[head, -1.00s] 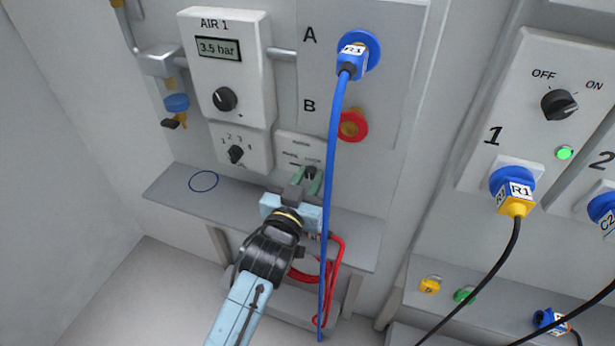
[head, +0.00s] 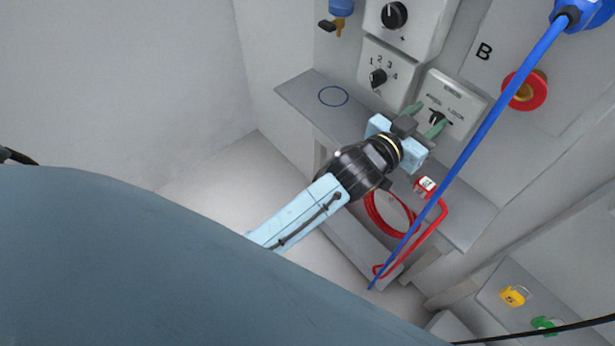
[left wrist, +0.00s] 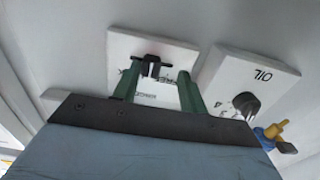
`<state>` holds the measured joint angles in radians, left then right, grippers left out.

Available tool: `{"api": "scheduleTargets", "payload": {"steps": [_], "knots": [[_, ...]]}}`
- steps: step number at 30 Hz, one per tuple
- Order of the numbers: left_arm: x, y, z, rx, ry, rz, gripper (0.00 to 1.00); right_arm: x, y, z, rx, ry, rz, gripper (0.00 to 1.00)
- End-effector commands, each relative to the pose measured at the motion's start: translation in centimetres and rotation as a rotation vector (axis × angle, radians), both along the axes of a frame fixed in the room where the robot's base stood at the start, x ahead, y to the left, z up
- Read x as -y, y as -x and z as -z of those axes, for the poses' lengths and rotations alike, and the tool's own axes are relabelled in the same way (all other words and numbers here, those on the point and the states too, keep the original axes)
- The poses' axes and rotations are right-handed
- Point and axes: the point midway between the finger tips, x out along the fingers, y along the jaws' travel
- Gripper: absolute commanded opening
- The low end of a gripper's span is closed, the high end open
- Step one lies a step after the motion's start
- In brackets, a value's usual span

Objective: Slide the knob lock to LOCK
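The knob lock's small pale panel (head: 452,103), with a word reading LOCK at its right, is on the wall above the grey shelf. Its black knob (head: 437,117) shows partly, behind my gripper's fingers. My left gripper (head: 425,119) is at this panel with its two green fingers apart. In the left wrist view the panel (left wrist: 125,45) appears upside down. There the black knob (left wrist: 150,67) lies in the gap of the open gripper (left wrist: 157,85), nearer the left finger. I cannot tell whether a finger touches it. My right gripper is not in view.
A dial box (head: 390,75) numbered 1 to 4 is just left of the panel.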

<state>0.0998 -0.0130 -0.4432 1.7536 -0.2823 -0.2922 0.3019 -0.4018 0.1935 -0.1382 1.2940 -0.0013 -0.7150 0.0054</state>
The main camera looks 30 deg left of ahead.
Motion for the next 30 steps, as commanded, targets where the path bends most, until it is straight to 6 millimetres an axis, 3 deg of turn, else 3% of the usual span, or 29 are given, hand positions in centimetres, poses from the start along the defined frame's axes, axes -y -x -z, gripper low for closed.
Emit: {"api": "scheduleTargets", "payload": {"steps": [3, 23, 30], "knots": [[-1.6, -0.1, 0.2, -0.003, -0.004, 0.004, 0.42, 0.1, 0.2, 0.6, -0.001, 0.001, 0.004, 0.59], [-6.2, 12.1, -0.1, -0.004, 0.000, -0.001, 0.42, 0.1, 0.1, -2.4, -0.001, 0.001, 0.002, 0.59], [-6.8, 11.7, 4.6, -0.110, -0.048, -0.015, 0.42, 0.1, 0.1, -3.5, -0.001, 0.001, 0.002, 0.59]]}}
